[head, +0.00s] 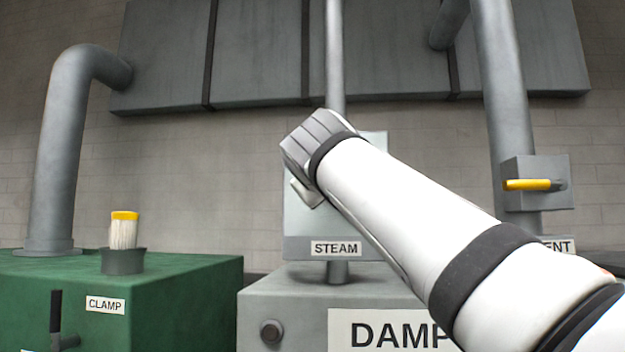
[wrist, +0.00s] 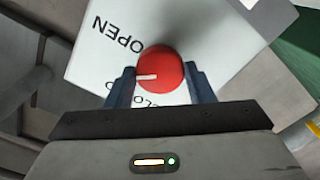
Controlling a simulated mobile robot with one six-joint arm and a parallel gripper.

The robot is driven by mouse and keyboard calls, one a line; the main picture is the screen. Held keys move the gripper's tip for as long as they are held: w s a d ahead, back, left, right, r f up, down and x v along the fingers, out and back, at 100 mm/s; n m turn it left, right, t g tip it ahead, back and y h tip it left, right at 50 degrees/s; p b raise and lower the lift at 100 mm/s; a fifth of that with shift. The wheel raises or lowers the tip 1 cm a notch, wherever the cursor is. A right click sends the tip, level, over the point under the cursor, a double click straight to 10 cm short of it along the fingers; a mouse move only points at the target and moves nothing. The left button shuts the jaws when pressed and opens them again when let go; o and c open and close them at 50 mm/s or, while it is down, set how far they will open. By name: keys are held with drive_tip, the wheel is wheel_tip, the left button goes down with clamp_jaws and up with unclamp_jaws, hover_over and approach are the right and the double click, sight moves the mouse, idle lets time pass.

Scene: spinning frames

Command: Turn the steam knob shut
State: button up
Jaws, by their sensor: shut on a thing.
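The red steam knob (wrist: 160,75) has a white pointer line and sits on a pale plate (wrist: 92,68). In the wrist view the pointer aims left, between the upside-down word OPEN (wrist: 118,35) at upper left and a partly hidden word starting CLO below. My gripper (wrist: 159,82) is shut on the knob, one finger on each side. In the head view my gripper (head: 318,145) is in front of the grey box labelled STEAM (head: 336,248) and hides the knob.
A green cabinet (head: 190,290) labelled CLAMP, with a brush (head: 124,231) in a cup on top, stands at left. A grey cabinet (head: 290,310) with a partly hidden DAMP sign is below. A yellow-handled valve (head: 527,185) is on the right pipe.

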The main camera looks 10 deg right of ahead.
drive_tip(key=shift+n+p, duration=1.3)
drive_tip(key=shift+n, duration=3.7)
drive_tip(key=o, duration=1)
drive_tip(key=shift+s, duration=0.1)
drive_tip(key=b+v, duration=0.3)
drive_tip(key=v, duration=0.4)
drive_tip(key=shift+s+a, duration=0.15)
drive_tip(key=shift+s, duration=0.2)
